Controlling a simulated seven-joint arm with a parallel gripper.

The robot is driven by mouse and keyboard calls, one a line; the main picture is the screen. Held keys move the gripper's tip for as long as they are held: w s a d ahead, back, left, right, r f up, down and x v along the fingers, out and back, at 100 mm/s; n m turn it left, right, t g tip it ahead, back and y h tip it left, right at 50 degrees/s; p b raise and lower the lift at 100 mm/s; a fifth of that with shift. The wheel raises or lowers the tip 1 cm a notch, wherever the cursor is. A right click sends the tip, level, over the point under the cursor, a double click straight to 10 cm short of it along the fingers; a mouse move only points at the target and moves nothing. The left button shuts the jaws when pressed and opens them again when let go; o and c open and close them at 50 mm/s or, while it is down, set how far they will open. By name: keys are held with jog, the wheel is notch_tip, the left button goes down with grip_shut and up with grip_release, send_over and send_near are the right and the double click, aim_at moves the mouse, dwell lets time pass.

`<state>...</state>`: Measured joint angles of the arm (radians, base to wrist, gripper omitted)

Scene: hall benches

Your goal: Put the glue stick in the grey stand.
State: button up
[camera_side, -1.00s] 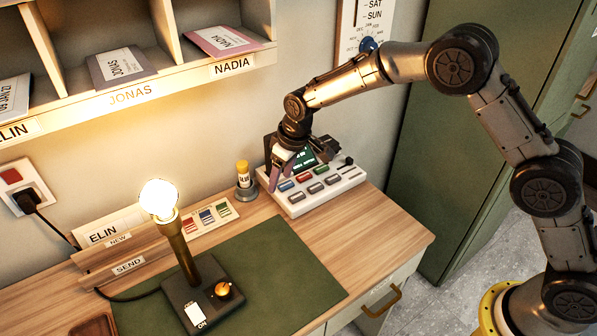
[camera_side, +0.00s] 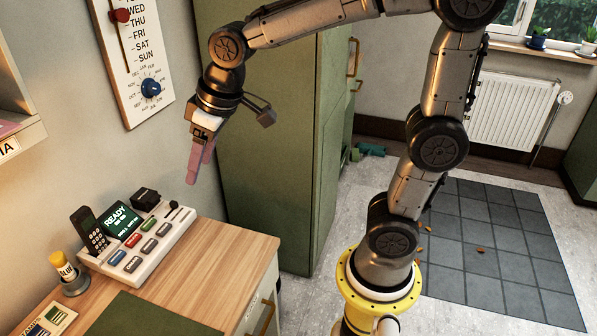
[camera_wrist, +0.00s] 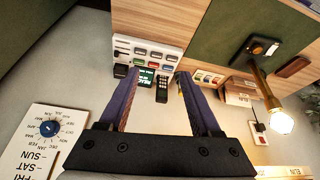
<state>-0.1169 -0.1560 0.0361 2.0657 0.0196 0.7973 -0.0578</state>
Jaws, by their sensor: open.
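The glue stick (camera_side: 65,268), with a yellow cap and a white label, stands with its lower end in the round grey stand (camera_side: 75,287), at the lower left of the side view. It leans slightly, and its bottom is hidden by the stand. My gripper (camera_side: 201,166) is open and empty in the air, up and to the right of the glue stick, well apart from it. In the wrist view my gripper's two fingers (camera_wrist: 156,84) are spread with nothing held between them. A small yellow spot by the right finger may be the glue stick, mostly hidden.
A white console (camera_side: 140,240) with coloured buttons, a READY screen and a dark phone (camera_side: 89,231) sits beside the stand. The green cabinet (camera_side: 265,140) and the wall calendar (camera_side: 135,50) are near my gripper. A lit lamp (camera_wrist: 281,122) stands on the bench.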

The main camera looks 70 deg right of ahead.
jog(key=s+d+m, duration=0.1)
jog(key=s+d, duration=0.1)
jog(key=s, duration=0.7)
jog(key=s+d+f+t, duration=0.1)
jog(key=s+d, duration=0.1)
jog(key=s, duration=0.6)
jog(key=shift+s+d+f+m+h, duration=0.15)
jog(key=shift+s+f+m+h, duration=0.1)
jog(key=shift+s+m+h, duration=0.15)
